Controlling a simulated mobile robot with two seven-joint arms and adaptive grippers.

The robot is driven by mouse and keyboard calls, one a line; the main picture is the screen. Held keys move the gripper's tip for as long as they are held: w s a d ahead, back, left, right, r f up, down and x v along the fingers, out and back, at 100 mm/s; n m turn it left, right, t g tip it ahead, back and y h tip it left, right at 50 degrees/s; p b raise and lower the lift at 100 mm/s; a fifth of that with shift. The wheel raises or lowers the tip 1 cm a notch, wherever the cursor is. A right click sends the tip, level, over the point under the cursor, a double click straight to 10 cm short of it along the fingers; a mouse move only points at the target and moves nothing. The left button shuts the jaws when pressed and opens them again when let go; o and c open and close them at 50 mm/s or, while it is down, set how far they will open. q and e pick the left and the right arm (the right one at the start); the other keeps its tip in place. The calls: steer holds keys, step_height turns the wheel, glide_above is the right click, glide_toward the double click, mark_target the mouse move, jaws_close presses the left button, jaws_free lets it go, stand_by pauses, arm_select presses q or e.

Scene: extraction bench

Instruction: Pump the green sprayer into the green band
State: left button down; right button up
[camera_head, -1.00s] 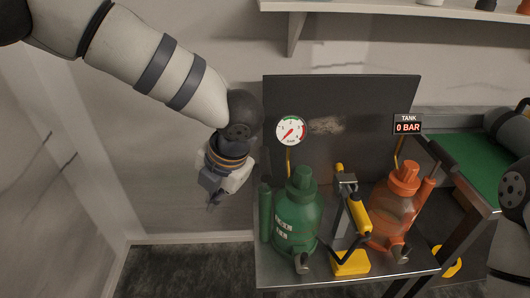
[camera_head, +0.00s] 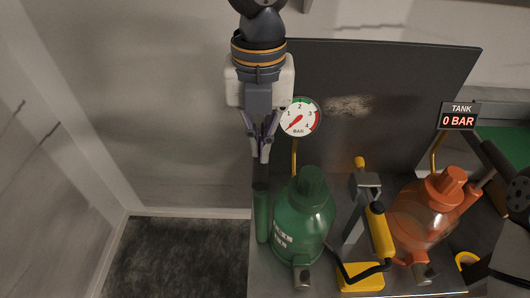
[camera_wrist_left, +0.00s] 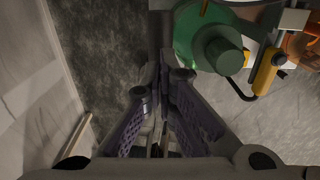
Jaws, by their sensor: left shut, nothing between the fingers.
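The green sprayer (camera_head: 303,228) stands upright on the bench, with a slim green cylinder (camera_head: 262,218) on its left side. In the left wrist view its cap and shoulder (camera_wrist_left: 205,42) show at the top. My left gripper (camera_head: 262,152) points down with its fingers shut and empty, just above that cylinder. A dark piece shows between fingertips and cylinder; I cannot tell whether they touch. The round gauge (camera_head: 299,118) behind has a green band near its top, between about 2 and 3. Its red needle points to the lower left, below 1.
An orange sprayer (camera_head: 422,218) stands to the right, below a TANK display (camera_head: 458,116) reading 0 BAR. Between the sprayers is a yellow-handled tool (camera_head: 379,230) on a stand. A dark panel (camera_head: 400,85) rises behind. Open floor (camera_head: 180,255) lies left of the bench.

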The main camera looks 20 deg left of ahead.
mark_target(261, 166)
arm_select(q)
steer(key=shift+f, duration=0.25)
steer(key=shift+r, duration=0.15)
arm_select(e)
steer(key=shift+s+f, duration=0.15)
arm_select(q)
steer(key=shift+f, duration=2.7)
step_height(261, 166, up, 6)
steer(key=p, duration=0.3)
steer(key=shift+f, duration=0.35)
arm_select(e)
steer(key=shift+t, duration=0.6)
steer(key=w+r, duration=0.3)
steer(key=shift+w+r, duration=0.15)
steer(key=shift+w, duration=0.05)
